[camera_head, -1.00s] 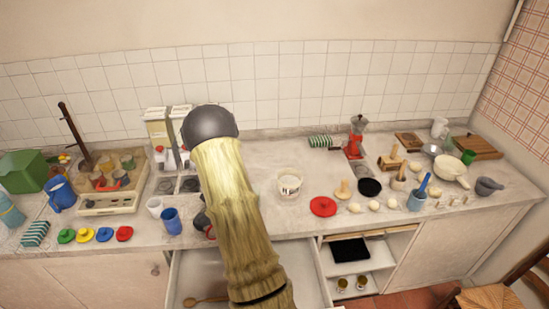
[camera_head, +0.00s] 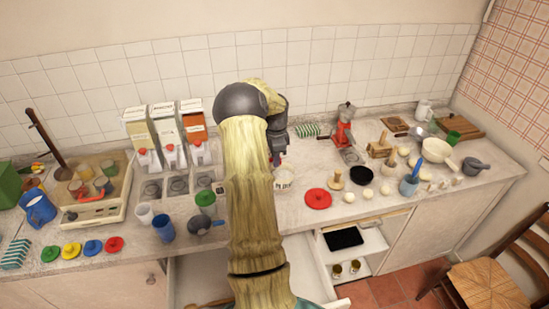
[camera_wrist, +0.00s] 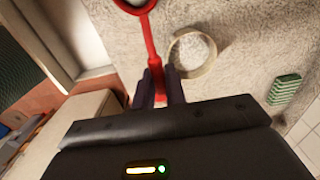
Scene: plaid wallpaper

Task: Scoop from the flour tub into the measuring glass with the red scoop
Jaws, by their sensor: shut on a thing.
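My gripper (camera_wrist: 160,88) is shut on the handle of the red scoop (camera_wrist: 150,45) in the wrist view. The scoop's bowl is cut by the top edge, and its inside looks whitish. The round cream tub (camera_wrist: 176,60), which I take for the flour tub, stands beside the scoop handle, with the bowl to its left in the picture. In the head view the tub (camera_head: 283,181) is right of my arm, and my gripper (camera_head: 277,157) is just behind it, partly hidden by my arm. The scoop is mostly hidden there. I cannot tell which vessel is the measuring glass.
A red lid (camera_head: 318,199) lies right of the tub. An open drawer (camera_head: 200,270) is below.

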